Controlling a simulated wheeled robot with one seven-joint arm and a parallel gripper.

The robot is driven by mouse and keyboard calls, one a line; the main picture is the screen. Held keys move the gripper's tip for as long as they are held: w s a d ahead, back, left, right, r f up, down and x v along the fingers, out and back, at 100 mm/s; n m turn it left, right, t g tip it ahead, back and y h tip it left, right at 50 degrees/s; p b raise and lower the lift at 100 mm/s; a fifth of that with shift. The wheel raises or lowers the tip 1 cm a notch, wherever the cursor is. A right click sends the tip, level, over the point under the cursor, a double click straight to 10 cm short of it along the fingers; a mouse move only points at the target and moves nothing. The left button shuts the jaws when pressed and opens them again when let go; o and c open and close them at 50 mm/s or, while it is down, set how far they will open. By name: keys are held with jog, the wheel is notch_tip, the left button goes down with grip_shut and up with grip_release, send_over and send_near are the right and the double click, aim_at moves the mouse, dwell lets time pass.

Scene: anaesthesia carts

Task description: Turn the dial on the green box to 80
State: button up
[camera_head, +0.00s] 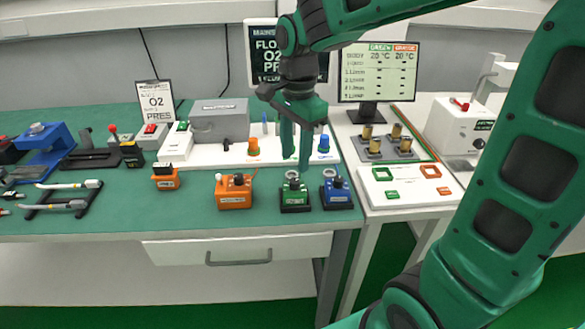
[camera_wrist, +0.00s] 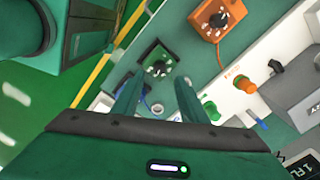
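The green box (camera_head: 294,199) stands near the front edge of the green table top, between an orange box and a blue box. In the wrist view the green box (camera_wrist: 157,62) shows a dark dial on its top with pale marks around it. The marks are too small to read, so I cannot tell the dial's setting. My gripper (camera_head: 296,162) points down above and slightly behind the green box in the head view, apart from it. In the wrist view my gripper (camera_wrist: 159,84) has its two fingers apart with nothing between them.
The blue box (camera_head: 336,194) stands close to the right of the green box. The orange box (camera_head: 234,192) with a dark knob stands to the left, with a gap. A white panel (camera_head: 212,155) with orange and blue knobs lies behind. The table is clear in front.

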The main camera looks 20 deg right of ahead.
notch_tip(320, 180, up, 4)
jog(key=shift+f, duration=0.2)
jog(key=shift+s, duration=0.1)
dwell(0.3)
jog(key=s+d+f+n, duration=0.3)
jog(key=s+d+n, duration=0.1)
jog(key=s+d, duration=0.5)
jog(key=s+d+f+n, duration=0.4)
jog(key=s+d, duration=0.4)
jog(key=s, duration=0.5)
jog(key=shift+d, duration=0.35)
jog(key=shift+f, duration=0.1)
